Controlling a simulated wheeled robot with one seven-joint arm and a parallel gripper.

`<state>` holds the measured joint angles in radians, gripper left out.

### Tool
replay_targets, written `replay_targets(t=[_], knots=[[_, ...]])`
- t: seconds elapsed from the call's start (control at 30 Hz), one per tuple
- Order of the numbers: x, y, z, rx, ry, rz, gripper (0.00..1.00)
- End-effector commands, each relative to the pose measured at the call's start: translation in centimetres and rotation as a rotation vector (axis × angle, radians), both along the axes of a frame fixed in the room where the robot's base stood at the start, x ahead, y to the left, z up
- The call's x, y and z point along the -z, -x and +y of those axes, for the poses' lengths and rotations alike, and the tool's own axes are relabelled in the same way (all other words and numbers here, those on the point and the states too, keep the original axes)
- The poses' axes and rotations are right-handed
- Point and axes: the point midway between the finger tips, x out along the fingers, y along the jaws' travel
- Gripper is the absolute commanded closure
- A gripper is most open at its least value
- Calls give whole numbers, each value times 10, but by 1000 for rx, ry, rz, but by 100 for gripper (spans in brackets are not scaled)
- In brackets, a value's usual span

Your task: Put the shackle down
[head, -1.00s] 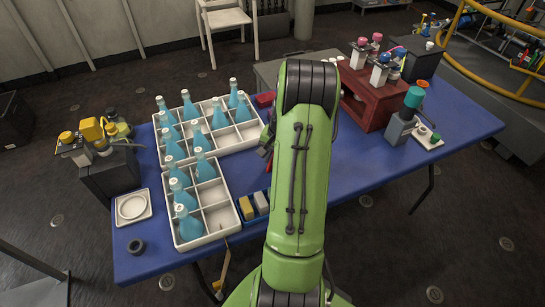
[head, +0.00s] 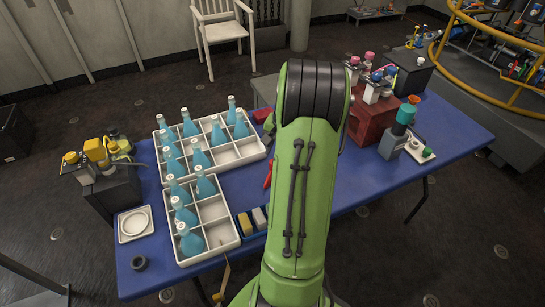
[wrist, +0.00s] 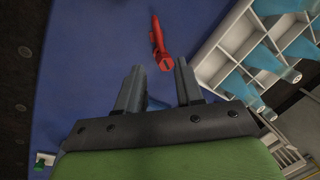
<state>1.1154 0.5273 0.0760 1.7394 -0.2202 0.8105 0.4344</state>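A slim red piece (wrist: 160,45) lies on the blue table in the wrist view, just beyond my fingertips. It may be the shackle, but its shape does not make this certain. Part of it also shows in the head view (head: 267,176), at the left edge of my green arm. My gripper (wrist: 159,72) is open, its two grey fingers well apart with nothing held between them. The red piece is nearer the right finger, and I cannot tell the height gap.
A white divided crate (head: 222,208) with blue bottles stands left of my arm, with another behind it. A dark red rack (head: 374,122) stands to the right. The blue table (head: 365,185) has bare room right of my arm.

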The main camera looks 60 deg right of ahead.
Motion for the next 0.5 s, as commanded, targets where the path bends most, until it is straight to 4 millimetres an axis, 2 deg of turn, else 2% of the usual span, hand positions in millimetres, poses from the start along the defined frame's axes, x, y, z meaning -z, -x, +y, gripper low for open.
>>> replay_targets(t=[0.17,0.27,0.37,0.43,0.5], knots=[[-3,1,0,0,0,0,64],[-15,-8,15,-49,21,-1,64],[-52,-27,63,-199,88,-10,64],[-82,-35,112,-346,152,-23,64],[-107,-33,163,-494,214,-43,64]])
